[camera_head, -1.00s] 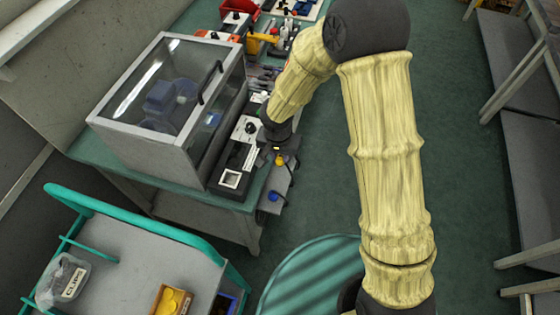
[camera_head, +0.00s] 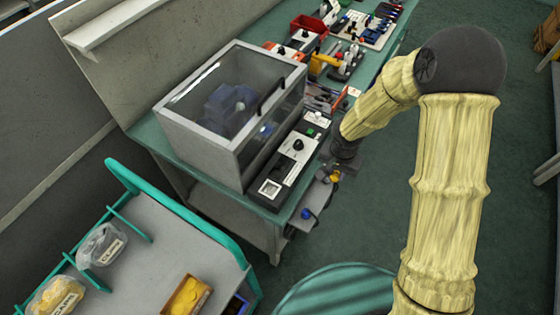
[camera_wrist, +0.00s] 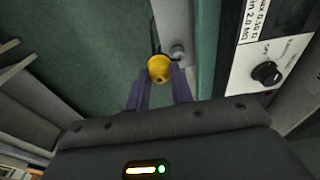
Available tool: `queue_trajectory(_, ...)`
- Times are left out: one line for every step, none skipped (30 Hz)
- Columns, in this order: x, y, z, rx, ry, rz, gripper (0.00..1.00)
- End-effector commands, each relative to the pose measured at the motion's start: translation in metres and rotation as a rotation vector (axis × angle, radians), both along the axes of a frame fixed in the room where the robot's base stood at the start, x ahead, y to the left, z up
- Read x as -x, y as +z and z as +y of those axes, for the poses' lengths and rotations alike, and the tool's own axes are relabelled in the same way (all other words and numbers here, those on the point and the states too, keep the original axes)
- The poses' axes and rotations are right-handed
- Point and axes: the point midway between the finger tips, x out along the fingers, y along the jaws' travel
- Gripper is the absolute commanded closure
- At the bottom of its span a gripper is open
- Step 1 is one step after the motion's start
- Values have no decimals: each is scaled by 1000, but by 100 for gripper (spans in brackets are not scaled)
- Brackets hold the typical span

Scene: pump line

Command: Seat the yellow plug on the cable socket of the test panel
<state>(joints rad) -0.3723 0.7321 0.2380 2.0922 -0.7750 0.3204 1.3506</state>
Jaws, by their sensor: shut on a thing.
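The yellow plug (camera_wrist: 159,68) is between the two dark fingers of my gripper (camera_wrist: 160,82) in the wrist view, with a dark cable running up from it. My gripper is shut on it. In the head view the yellow plug (camera_head: 335,177) shows small below my wrist, off the bench's right edge; my gripper is mostly hidden there. The test panel (camera_head: 294,160), with a black knob and a white label, lies along the bench edge to the left. It also shows at the right of the wrist view (camera_wrist: 240,75). I cannot make out the cable socket clearly.
A blue plug or knob (camera_head: 306,213) sits on a grey side shelf beside the bench. A clear-lidded enclosure (camera_head: 187,138) stands left of the panel. A teal-railed cart (camera_head: 160,235) with bags and a yellow-filled box is in front. Open floor lies to the right.

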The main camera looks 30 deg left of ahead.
Motion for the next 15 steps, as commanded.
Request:
queue_trajectory(-8,17,-15,1,-4,2,100)
queue_trajectory(-12,20,-23,2,-2,3,100)
queue_trajectory(-17,24,-34,0,1,3,100)
queue_trajectory(-21,26,-43,0,2,4,100)
queue_trajectory(-24,29,-50,-1,6,4,100)
queue_trajectory(-29,33,-62,0,8,5,100)
queue_trajectory(-32,36,-70,-2,11,4,100)
queue_trajectory(-34,38,-78,-2,15,5,100)
queue_trajectory(-38,42,-90,-1,18,5,100)
queue_trajectory(-40,45,-99,-1,19,5,100)
queue_trajectory(-42,48,-108,-2,23,4,100)
queue_trajectory(-45,52,-120,-1,26,4,100)
queue_trajectory(-46,55,-129,-1,29,4,100)
queue_trajectory(-48,58,-138,-2,31,3,100)
queue_trajectory(-49,62,-151,0,34,3,100)
